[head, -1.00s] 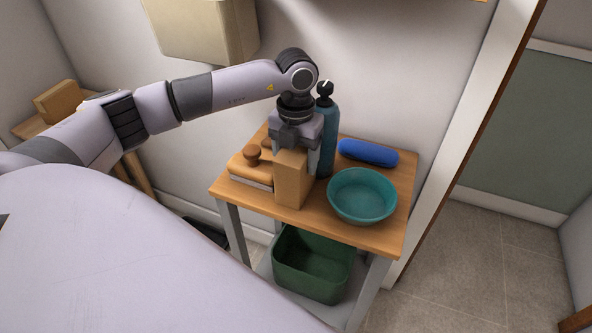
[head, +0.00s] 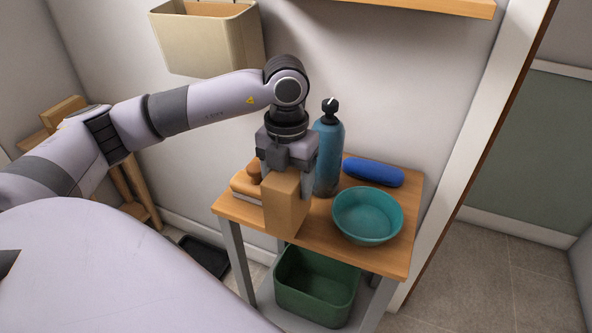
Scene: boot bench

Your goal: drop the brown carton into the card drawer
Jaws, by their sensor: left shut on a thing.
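The brown carton (head: 287,205) is a plain upright box at the front of the wooden bench top. My left gripper (head: 286,172) points down and is shut on the carton's upper end. The carton's lower end overlaps the bench's front edge in the picture and seems raised off the top. No container is clearly marked as the card drawer. A beige open-topped box (head: 212,45) hangs on the wall behind my left arm, and I cannot tell if it is the drawer. My right gripper is not in view.
On the bench (head: 385,258) stand a teal bowl (head: 367,215), a blue bottle (head: 328,155) close behind my gripper, a blue roll (head: 373,172) and a wooden-handled brush (head: 247,188). A green bin (head: 316,288) sits on the lower shelf. A wooden shelf (head: 420,6) is above.

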